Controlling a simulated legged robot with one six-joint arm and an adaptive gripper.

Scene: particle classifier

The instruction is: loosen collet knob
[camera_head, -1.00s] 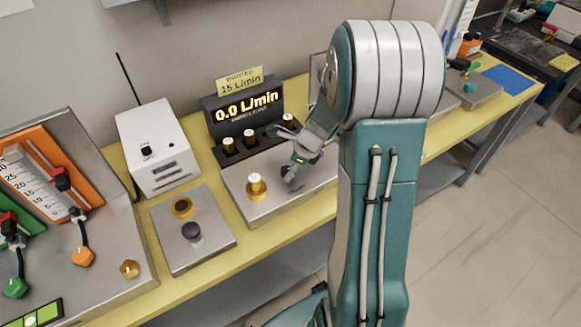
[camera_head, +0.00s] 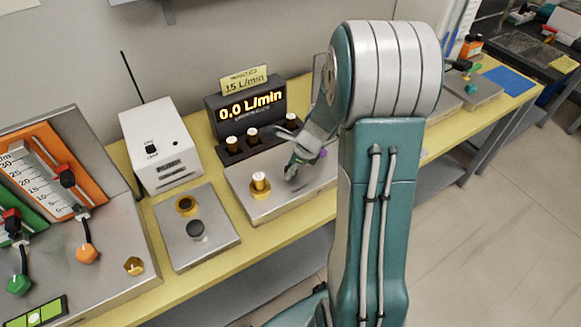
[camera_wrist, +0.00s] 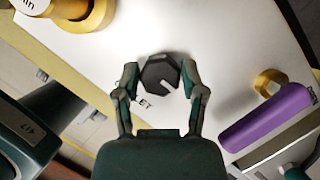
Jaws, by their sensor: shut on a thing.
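The dark, many-sided collet knob (camera_wrist: 160,73) with a white pointer line sits on a pale metal plate (camera_wrist: 215,35) in the wrist view. Lettering beside it is partly hidden; only "LET" or similar shows. My gripper (camera_wrist: 160,80) has one finger on each side of the knob and is shut on it. In the head view my gripper (camera_head: 291,172) is down at the metal box top, right of a white-topped brass fitting (camera_head: 260,185). The knob cannot be made out there behind my gripper.
A purple-handled part (camera_wrist: 265,118) and a brass fitting (camera_wrist: 268,82) lie close right of my gripper. The display (camera_head: 250,105) behind reads 0.0 L/min, with several brass-and-white fittings before it. A plate with a black knob (camera_head: 196,231) is to the left.

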